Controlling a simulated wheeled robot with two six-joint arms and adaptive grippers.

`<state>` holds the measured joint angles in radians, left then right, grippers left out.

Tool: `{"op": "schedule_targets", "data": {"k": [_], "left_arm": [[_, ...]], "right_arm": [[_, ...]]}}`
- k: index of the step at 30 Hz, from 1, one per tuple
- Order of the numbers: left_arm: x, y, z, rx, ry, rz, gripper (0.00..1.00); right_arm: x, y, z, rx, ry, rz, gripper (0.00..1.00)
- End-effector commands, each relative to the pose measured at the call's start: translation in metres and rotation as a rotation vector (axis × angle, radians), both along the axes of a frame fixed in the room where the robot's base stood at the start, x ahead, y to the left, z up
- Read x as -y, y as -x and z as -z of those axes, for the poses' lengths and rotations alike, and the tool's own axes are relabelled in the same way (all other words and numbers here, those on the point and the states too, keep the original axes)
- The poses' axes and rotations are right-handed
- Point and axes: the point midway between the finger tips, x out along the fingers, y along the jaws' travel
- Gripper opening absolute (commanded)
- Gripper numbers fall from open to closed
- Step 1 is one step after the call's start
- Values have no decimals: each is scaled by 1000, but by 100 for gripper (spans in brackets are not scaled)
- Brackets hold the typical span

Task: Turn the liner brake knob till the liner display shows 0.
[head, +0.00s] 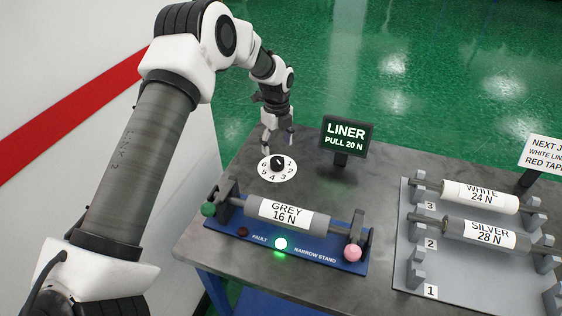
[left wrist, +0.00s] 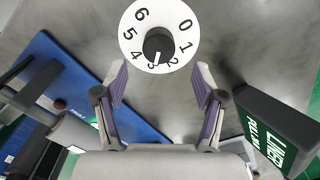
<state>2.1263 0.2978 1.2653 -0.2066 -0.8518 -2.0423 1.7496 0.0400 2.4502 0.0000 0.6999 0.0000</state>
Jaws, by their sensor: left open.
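The liner brake knob (head: 277,162) is black and sits on a round white dial (head: 264,173) numbered 0 to 6, on the table's back left part. In the left wrist view the knob (left wrist: 158,44) has a white mark pointing down toward the 2 and 3 side of the dial (left wrist: 158,14). The liner display (head: 347,135) reads "LINER PULL 20 N"; it also shows edge-on in the left wrist view (left wrist: 268,135). My left gripper (head: 278,144) is above the dial, fingers (left wrist: 161,78) apart and empty, with the knob beyond the tips. My right gripper is out of view.
A blue narrow stand (head: 230,232) with a grey roll (head: 288,215), marked 16 N, stands in front of the dial; its green lamp (head: 281,244) is lit. A grey rack (head: 400,262) on the right holds white (head: 480,196) and silver (head: 484,234) rolls. A sign (head: 542,155) stands behind it.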

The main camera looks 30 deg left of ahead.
Motion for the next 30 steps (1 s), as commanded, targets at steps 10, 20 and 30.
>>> {"op": "schedule_targets", "data": {"k": [10,20,30], "left_arm": [[0,1,58,-2,-1,-1,70],[0,0,67,0,0,0,63],[0,1,67,-1,0,-1,10]], "right_arm": [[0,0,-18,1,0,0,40],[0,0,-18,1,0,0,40],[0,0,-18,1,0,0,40]]}}
